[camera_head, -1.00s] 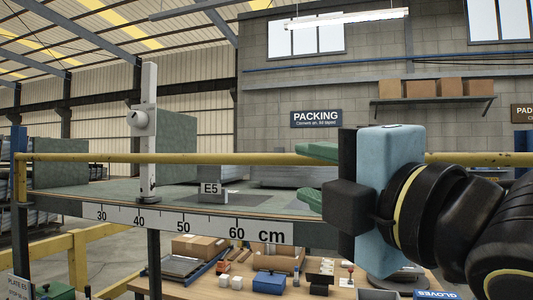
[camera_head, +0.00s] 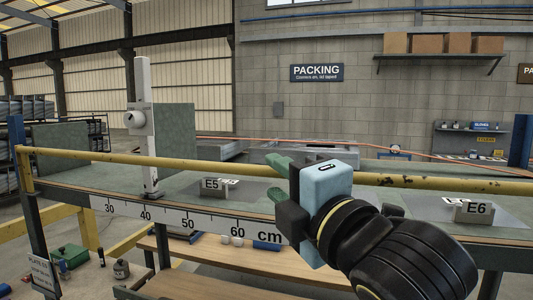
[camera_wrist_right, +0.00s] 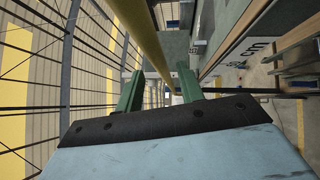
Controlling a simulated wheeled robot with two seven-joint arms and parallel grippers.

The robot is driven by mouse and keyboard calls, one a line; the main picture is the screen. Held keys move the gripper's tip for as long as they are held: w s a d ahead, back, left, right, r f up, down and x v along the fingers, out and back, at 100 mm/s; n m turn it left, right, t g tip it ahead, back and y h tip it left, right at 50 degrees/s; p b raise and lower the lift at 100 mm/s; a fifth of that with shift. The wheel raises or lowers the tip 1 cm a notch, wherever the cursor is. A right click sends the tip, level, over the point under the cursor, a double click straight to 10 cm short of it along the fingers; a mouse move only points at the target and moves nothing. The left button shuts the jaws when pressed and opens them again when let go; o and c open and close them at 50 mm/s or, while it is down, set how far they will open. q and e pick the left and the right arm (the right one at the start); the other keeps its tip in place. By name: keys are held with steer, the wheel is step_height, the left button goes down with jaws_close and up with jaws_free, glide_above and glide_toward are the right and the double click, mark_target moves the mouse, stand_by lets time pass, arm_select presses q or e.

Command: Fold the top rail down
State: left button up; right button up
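The top rail is a yellow bar (camera_head: 110,158) running across the whole head view above the front edge of the bench (camera_head: 75,186). It stands up at its left-end post, above the bench top. My right gripper (camera_head: 276,178) is open, its two green fingers pointing left, one above and one below the rail's line in the head view. In the right wrist view the rail (camera_wrist_right: 145,32) runs down toward the gap between the open fingers (camera_wrist_right: 160,88). I cannot tell whether the fingers touch it. My left gripper is not in view.
A white upright post (camera_head: 145,120) with a knob stands on the bench beside a green-grey plate (camera_head: 175,135). A centimetre scale (camera_head: 190,220) lines the front edge. Labels E5 (camera_head: 211,184) and E6 (camera_head: 480,209) stand on the bench. A wooden lower shelf (camera_head: 205,252) lies below.

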mark_target(270, 174)
steer(key=shift+p+x, duration=0.35)
steer(key=shift+x, duration=1.75)
jaws_close()
